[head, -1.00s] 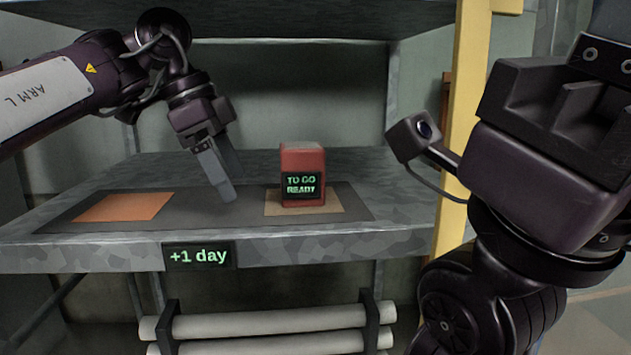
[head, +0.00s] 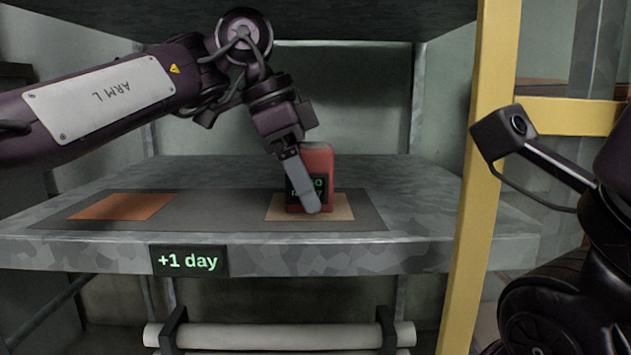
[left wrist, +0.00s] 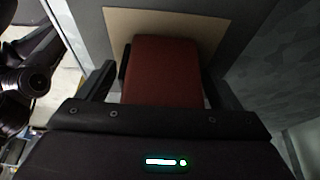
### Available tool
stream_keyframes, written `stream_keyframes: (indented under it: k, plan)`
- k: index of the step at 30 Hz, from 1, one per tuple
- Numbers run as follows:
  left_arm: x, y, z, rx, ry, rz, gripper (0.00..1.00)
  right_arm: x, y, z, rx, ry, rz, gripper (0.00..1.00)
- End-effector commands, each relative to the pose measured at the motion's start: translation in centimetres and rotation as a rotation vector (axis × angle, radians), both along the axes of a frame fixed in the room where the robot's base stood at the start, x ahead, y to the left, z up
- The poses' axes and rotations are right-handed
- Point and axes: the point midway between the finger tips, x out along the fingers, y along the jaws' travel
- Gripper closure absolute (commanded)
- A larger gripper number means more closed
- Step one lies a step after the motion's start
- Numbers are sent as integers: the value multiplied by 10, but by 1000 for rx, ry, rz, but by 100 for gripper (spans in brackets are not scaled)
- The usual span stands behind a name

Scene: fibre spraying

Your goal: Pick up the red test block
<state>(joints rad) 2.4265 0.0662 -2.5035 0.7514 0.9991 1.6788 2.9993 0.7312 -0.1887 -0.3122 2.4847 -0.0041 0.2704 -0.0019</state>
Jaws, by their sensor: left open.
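The red test block (head: 318,158) stands upright on a tan square (head: 342,207) on the shelf, with a dark label reading in green on its front. My left gripper (head: 312,205) is at the block, one finger crossing in front of the label and partly hiding it. In the left wrist view the red block (left wrist: 165,72) lies between the two open fingers of the left gripper (left wrist: 160,85), with a gap visible on the left side. Whether either finger touches it I cannot tell. My right arm shows at the right edge, but its fingers are not visible.
An orange square (head: 122,207) lies bare on the dark mat (head: 215,210) to the left. A "+1 day" sign (head: 189,261) hangs on the shelf's front edge (head: 330,258). A yellow post (head: 478,170) stands right of the shelf. White rolls (head: 285,335) hang below.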

Motion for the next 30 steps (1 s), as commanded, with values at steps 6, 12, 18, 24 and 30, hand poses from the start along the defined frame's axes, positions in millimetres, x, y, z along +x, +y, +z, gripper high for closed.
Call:
stream_keyframes:
  k: [6,12,18,24,30]
  plan:
    - [0,0,1,0,0,-1,28,-3,-1,1,1,-8,-1,68]
    - [0,0,1,0,0,-1,54,-2,0,0,-1,-6,-4,68]
    - [0,0,1,0,0,-1,79,-2,-1,0,0,-6,-5,68]
    - [0,0,2,-2,-3,-1,79,-2,-1,0,1,-6,-4,68]
    - [1,-1,2,-2,-2,-3,79,-2,-1,0,1,-6,-4,68]
